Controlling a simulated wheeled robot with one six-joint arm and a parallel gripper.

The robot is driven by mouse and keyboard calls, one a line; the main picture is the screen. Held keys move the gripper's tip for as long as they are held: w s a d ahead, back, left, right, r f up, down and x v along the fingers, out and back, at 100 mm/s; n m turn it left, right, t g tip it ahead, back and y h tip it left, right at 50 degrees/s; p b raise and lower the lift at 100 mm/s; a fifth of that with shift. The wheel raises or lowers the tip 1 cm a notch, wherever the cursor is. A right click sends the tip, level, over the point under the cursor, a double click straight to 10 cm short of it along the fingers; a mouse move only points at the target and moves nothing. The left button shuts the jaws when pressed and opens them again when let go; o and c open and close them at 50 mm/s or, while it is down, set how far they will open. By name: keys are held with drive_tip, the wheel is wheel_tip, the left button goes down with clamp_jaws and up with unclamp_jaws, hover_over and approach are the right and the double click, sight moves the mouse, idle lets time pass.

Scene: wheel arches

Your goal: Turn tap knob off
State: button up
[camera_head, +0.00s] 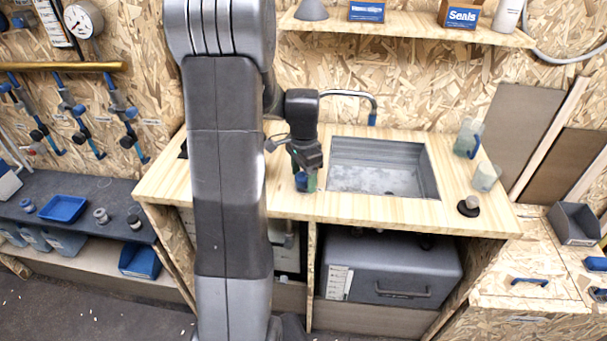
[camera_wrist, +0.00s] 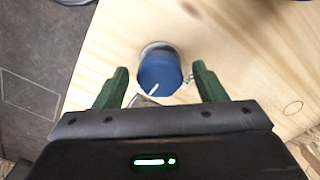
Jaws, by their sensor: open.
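The tap knob (camera_wrist: 159,74) is a blue cylinder with a white mark on its top, standing on the wooden counter. It shows between the two green fingers of my gripper (camera_wrist: 158,88) in the wrist view. The fingers are open, one on each side of the knob, with a gap on both sides. In the head view the knob (camera_head: 301,181) is a small blue shape just under my gripper (camera_head: 308,178), left of the sink. The tap spout (camera_head: 352,95) curves over the back of the sink basin (camera_head: 385,170).
The wooden counter (camera_head: 370,207) is clear in front of the sink. Cups (camera_head: 486,177) and a black round item (camera_head: 468,206) stand at its right. A shelf (camera_head: 415,27) hangs above. A grey box (camera_head: 390,268) sits below.

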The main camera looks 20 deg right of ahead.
drive_tip(key=c, duration=1)
drive_tip(key=shift+o, duration=0.2)
drive_tip(key=shift+n, duration=0.3)
drive_tip(key=n, duration=0.3)
drive_tip(key=shift+n, duration=0.4)
drive_tip(key=n, duration=0.4)
drive_tip(key=shift+b, duration=0.4)
drive_tip(key=n, duration=0.5)
drive_tip(key=shift+n, duration=2.2)
